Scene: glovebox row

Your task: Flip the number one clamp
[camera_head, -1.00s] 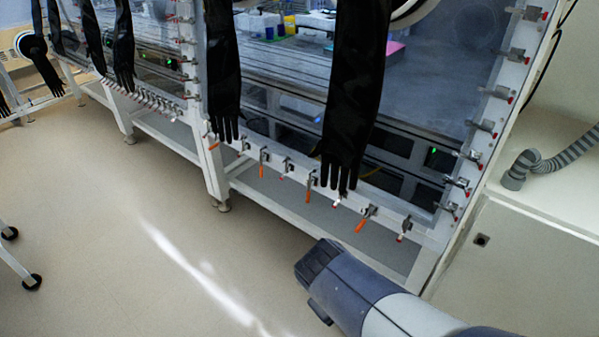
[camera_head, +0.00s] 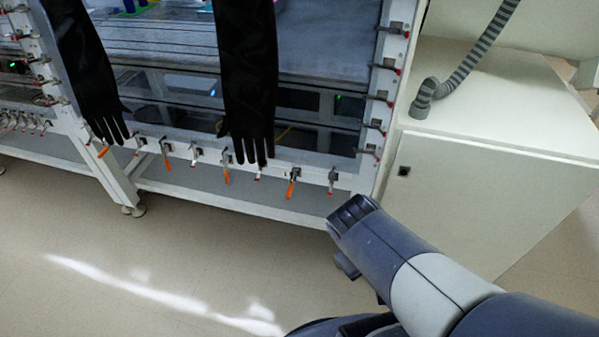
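Clamps line the bottom rail of the glovebox window frame. Some have orange handles hanging down, such as the orange clamp (camera_head: 291,184) near the right, another orange clamp (camera_head: 226,168) and one farther left (camera_head: 165,152). Others have red tips, such as the rightmost bottom clamp (camera_head: 332,180). No numbers are legible, so I cannot tell which clamp is number one. The end of my arm, at my gripper (camera_head: 348,235), is below and right of the rightmost bottom clamp in the picture, with no visible contact. Its fingers cannot be made out clearly.
Two black gloves (camera_head: 248,80) (camera_head: 85,70) hang before the window, the right one reaching the bottom clamps. More clamps (camera_head: 378,98) run up the right frame edge. A white cabinet (camera_head: 470,190) with a grey hose (camera_head: 450,85) stands right. The floor (camera_head: 130,270) in front is clear.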

